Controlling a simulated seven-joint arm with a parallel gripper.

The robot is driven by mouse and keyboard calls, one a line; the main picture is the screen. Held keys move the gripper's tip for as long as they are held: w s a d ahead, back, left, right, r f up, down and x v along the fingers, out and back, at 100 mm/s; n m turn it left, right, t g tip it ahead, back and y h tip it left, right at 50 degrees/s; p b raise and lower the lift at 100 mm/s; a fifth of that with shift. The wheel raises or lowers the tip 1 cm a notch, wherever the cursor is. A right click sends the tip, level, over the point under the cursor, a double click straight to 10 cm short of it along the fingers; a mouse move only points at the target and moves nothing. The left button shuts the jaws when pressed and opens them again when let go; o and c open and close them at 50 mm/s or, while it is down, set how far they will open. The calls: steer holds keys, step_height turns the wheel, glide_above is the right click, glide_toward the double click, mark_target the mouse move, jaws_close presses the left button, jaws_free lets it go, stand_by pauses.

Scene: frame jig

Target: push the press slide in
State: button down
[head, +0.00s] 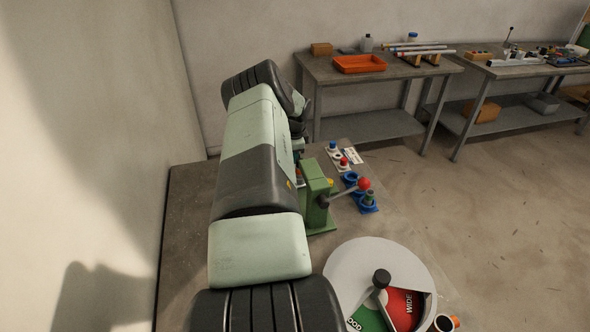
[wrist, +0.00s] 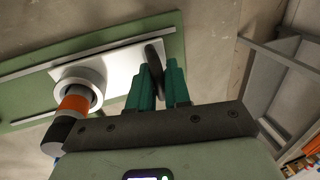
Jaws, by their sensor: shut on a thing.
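In the wrist view the press slide (wrist: 115,64) is a pale metal plate lying on a long green base (wrist: 40,92). A dark upright handle (wrist: 154,55) stands at the slide's right end. My gripper (wrist: 161,80) has its teal fingers shut on this handle. A white ring (wrist: 92,84) sits on the slide, with an orange, grey and black banded cylinder (wrist: 74,106) at it; I cannot tell how deep it sits. In the head view the green press (head: 317,190) has a lever with a red ball (head: 364,184). My arm hides the slide and gripper there.
Right of the press are a blue holder (head: 368,205) and small pieces with red and blue knobs. A round white dial (head: 345,270) with red and green sectors stands in front. A back bench holds an orange tray (head: 359,64). A wall is close on the left.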

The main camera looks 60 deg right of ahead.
steer(key=shift+s+a, duration=2.8)
steer(key=shift+s, duration=0.05)
steer(key=shift+s+a, duration=0.6)
steer(key=c, duration=1.2)
jaws_free()
steer(key=shift+s, duration=0.1)
steer(key=shift+o, duration=0.2)
step_height(320, 180, up, 6)
steer(key=shift+f, duration=0.1)
steer(key=shift+r, duration=0.6)
steer(key=shift+w, duration=0.2)
